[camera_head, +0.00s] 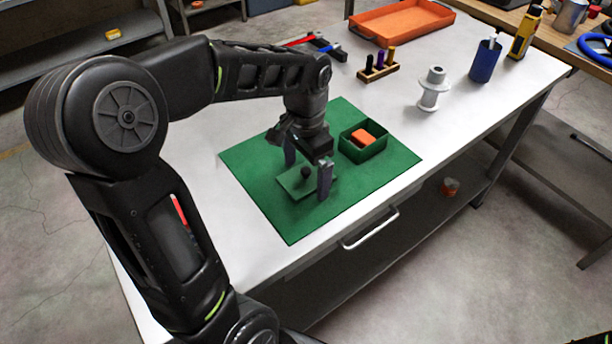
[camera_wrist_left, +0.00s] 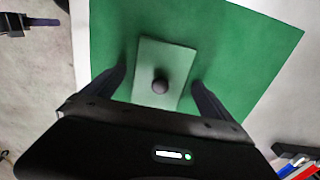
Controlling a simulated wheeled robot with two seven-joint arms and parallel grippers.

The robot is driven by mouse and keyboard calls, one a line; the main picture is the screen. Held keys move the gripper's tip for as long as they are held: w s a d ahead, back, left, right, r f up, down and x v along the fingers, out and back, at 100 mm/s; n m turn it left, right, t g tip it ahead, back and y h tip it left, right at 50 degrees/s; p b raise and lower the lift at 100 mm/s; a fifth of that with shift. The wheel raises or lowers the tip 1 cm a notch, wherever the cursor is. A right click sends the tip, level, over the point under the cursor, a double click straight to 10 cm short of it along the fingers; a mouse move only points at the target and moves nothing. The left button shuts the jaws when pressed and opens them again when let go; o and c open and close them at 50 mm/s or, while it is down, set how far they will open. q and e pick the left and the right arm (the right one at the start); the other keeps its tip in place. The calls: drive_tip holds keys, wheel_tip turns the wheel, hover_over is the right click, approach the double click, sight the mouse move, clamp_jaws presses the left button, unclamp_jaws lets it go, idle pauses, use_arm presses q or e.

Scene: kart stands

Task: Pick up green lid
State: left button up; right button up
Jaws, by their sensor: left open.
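The green lid (camera_head: 293,183) lies flat on the green mat (camera_head: 286,222), with a dark round knob at its middle. It also shows in the left wrist view (camera_wrist_left: 167,58), where its knob sits between the two fingers. My left gripper (camera_head: 307,174) is open above the lid, with one finger on either side of it. In the left wrist view my left gripper (camera_wrist_left: 160,88) is empty between its fingers. A green box (camera_head: 363,153) with an orange block (camera_head: 362,137) inside stands on the mat to the right of the lid.
On the white table (camera_head: 420,140) stand a grey spool (camera_head: 433,90), a small wooden rack (camera_head: 378,73) with dark cylinders, a blue container (camera_head: 485,62) and an orange tray (camera_head: 402,20). Red and blue tools (camera_head: 318,42) lie behind my left arm. The mat's front part is clear.

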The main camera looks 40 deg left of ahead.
sight(306, 170)
use_arm(q)
drive_tip(key=c, duration=1.4)
drive_tip(key=shift+c, duration=0.2)
wheel_tip(306, 170, up, 10)
drive_tip(key=shift+r+p, duration=0.1)
drive_tip(key=shift+p, duration=0.2)
